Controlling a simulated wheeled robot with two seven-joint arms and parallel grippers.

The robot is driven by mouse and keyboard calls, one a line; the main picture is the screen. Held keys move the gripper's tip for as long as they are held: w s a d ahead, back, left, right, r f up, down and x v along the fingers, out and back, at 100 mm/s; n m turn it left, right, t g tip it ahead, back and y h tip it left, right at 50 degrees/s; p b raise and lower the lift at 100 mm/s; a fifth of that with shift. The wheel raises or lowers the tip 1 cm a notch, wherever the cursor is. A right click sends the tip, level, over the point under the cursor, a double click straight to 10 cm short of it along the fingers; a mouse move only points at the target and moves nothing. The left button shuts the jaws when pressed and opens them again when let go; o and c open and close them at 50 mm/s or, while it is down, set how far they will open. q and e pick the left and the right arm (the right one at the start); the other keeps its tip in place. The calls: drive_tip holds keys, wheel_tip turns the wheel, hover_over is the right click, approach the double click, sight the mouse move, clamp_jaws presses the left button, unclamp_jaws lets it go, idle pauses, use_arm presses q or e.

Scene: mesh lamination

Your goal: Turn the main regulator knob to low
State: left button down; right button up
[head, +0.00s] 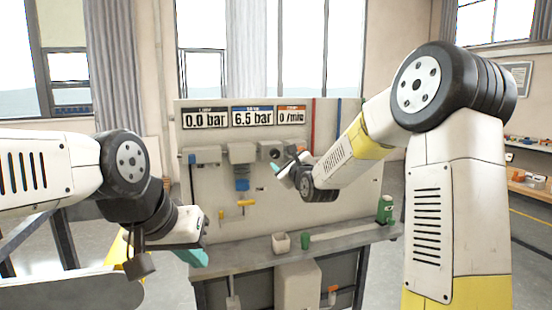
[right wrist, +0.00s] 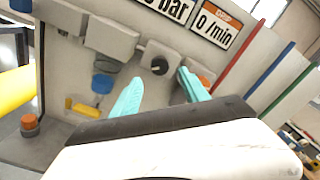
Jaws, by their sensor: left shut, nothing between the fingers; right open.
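The panel (head: 225,195) stands ahead, with displays (head: 251,117) reading 0.0 bar, 6.5 bar and 0 /min. A small black round knob (right wrist: 159,67) sits on a grey box under the displays; it also shows in the head view (head: 275,154). I cannot read its setting, nor confirm it is the main regulator. My right gripper (right wrist: 160,77) is open, its teal fingers apart on either side of the knob in the wrist view. I cannot tell if they touch it. In the head view it is close to the panel (head: 287,161). My left gripper (head: 193,257) is shut and empty at lower left.
Left of the knob are grey boxes (head: 242,152), a blue part (right wrist: 103,84) and a yellow handle (right wrist: 82,106). The ledge (head: 345,238) below carries a white cup (head: 281,243) and green items (head: 385,209).

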sight(276, 155)
drive_tip(key=x, duration=0.7)
drive_tip(key=shift+w, duration=0.1)
drive_tip(key=shift+c, duration=0.2)
drive_tip(key=shift+f, duration=0.1)
clamp_jaws()
